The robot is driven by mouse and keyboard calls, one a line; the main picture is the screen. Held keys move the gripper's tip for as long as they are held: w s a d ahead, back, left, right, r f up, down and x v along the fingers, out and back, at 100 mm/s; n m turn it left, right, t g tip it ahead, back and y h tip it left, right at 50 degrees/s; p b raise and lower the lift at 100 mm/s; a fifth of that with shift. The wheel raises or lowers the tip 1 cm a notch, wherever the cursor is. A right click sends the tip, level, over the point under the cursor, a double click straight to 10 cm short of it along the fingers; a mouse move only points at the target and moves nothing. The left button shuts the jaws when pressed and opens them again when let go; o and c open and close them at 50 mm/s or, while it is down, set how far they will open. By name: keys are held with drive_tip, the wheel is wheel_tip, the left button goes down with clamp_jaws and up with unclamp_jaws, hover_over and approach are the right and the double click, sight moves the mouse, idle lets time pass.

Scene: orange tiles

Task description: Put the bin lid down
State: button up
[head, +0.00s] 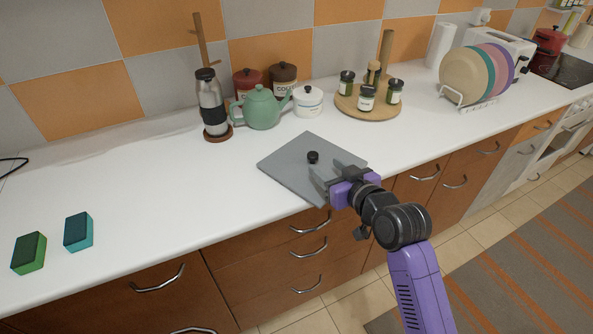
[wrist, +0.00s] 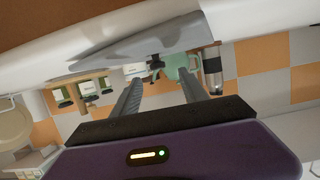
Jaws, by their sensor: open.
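The bin lid (head: 290,165) is a flat grey square plate with a small black knob (head: 313,157) on top. In the head view it looks flat on the white counter, its near corner at the counter's front edge. In the wrist view the grey lid (wrist: 180,42) shows at the top, with its knob (wrist: 155,66) between the fingers in the picture. My gripper (head: 329,171) is open and empty over the lid's near right part, the knob beyond its fingertips. Both fingers (wrist: 160,79) look apart from the knob. Any small gap under the lid cannot be told.
A round wooden tray (head: 380,110) with jars is at the back right. Two sponges (head: 78,232) lie far left. The counter (head: 160,190) between is clear.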

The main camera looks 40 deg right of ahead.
sight(316, 159)
drive_tip(key=shift+x, duration=1.2)
drive_tip(key=shift+d+f+p+x, duration=0.15)
drive_tip(key=shift+p+x, duration=0.1)
drive_tip(key=shift+x, duration=1.1)
drive_tip(key=shift+d+f+p+x, duration=0.1)
drive_tip(key=shift+f+p+x, duration=0.1)
drive_tip(key=shift+x, duration=1.15)
drive_tip(key=shift+s, duration=0.25)
drive_tip(key=shift+c, duration=0.4)
clamp_jaws()
